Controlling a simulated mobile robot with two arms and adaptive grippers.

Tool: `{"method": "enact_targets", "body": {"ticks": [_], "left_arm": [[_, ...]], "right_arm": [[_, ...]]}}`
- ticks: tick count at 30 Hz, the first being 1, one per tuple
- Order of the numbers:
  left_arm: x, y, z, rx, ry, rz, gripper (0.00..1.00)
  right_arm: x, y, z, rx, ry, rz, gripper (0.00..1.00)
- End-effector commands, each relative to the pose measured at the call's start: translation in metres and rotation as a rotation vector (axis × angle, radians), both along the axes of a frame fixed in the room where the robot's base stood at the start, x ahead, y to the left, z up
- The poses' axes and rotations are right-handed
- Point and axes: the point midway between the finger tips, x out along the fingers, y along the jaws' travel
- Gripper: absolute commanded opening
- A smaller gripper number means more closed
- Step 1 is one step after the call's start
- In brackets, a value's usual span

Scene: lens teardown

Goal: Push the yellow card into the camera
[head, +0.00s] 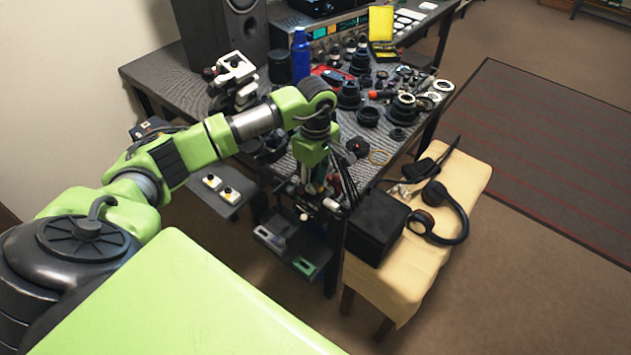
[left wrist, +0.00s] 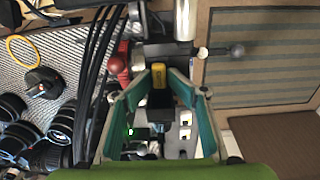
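The yellow card (left wrist: 158,75) shows as a small yellow piece with a dark lower part in the left wrist view. It sits between the tips of the teal fingers of my left gripper (left wrist: 159,84), which close on it from both sides. In the head view my left gripper (head: 318,190) points down beside the table's near edge; the card cannot be made out there. A dark device with a silver cylinder (left wrist: 185,18) lies just beyond the fingertips. I cannot tell whether it is the camera, or whether the card touches it. My right gripper is not in view.
The grey table (head: 160,75) is crowded with lenses and rings. A blue bottle (head: 300,55) stands at the back. A cloth-covered bench (head: 415,265) holds a black box (head: 377,228) and headphones (head: 450,215). Small trays (head: 270,238) hang below the gripper. Black cables (left wrist: 92,75) run close by.

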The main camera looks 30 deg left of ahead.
Motion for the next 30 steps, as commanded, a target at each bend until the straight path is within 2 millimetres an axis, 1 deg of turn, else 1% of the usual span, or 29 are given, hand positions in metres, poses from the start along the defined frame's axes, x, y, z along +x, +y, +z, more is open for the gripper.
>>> {"method": "enact_targets", "body": {"ticks": [5,8,11,18,21,25,30], "left_arm": [[-0.001,-0.001,-0.001,-0.001,0.004,-0.001,0.31],[0.000,0.000,0.003,-0.001,0.001,-0.001,0.31],[0.001,0.000,0.014,0.000,-0.002,0.000,0.31],[0.000,0.000,0.053,0.001,-0.004,0.000,0.31],[0.000,0.000,0.066,0.000,-0.003,0.000,0.31],[0.000,0.000,0.077,0.001,-0.002,0.000,0.31],[-0.001,-0.001,0.081,0.000,0.000,0.000,0.31]], "right_arm": [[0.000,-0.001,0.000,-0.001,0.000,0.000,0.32],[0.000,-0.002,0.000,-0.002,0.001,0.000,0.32],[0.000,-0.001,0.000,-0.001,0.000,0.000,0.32],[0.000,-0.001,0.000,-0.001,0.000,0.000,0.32],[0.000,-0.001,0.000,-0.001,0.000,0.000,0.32],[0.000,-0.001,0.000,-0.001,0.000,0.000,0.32],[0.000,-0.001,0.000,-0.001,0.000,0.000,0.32]]}}
